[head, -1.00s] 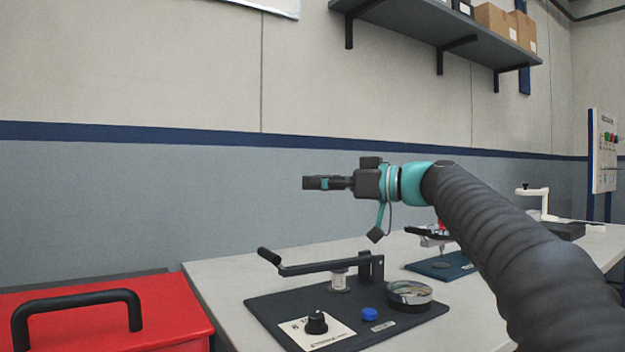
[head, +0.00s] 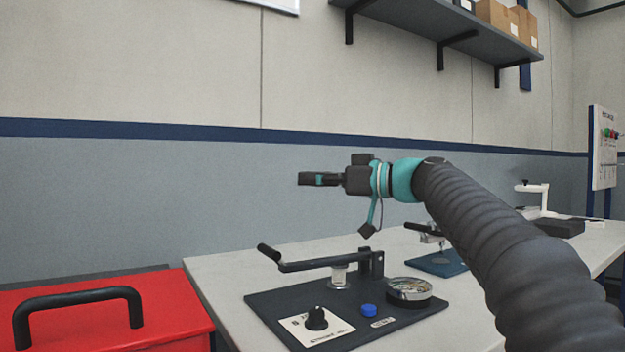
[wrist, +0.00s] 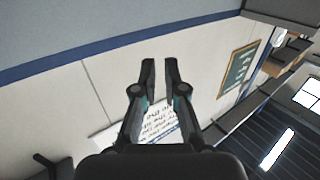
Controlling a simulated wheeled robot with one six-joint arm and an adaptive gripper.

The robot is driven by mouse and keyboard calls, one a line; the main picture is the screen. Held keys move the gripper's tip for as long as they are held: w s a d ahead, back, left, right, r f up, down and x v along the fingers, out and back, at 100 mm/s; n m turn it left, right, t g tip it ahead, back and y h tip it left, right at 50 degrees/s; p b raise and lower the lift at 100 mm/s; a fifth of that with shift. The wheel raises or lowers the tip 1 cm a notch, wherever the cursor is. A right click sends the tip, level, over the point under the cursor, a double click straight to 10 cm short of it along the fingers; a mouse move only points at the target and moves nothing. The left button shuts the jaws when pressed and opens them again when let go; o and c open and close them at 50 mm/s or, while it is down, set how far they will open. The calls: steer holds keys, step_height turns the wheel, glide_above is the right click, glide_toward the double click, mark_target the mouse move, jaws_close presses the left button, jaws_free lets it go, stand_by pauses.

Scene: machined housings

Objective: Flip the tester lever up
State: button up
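The tester (head: 264,304) is a dark base plate on the bench. Its black lever (head: 312,265) lies nearly level above the plate, hinged at an upright bracket on the right, with a round grip (head: 268,253) at its left end. A pale cylinder (head: 339,277) stands under the lever. My gripper (head: 302,179) is in the air above and behind the lever, pointing left, apart from it. In the wrist view its two fingers (wrist: 160,68) are parted by a narrow gap with nothing between them.
The plate also carries a black knob (head: 317,318), a blue button (head: 369,310) and a round gauge (head: 409,290). A red case (head: 170,305) with a black handle stands at the left. Another fixture (head: 438,262) stands behind my arm. The air above the lever is clear.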

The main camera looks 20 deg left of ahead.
steer(key=shift+o, duration=1.4)
steer(key=shift+d, duration=0.1)
steer(key=s+d, duration=0.1)
steer(key=d, duration=1)
steer(key=shift+s+d, duration=0.15)
steer(key=shift+d, duration=0.2)
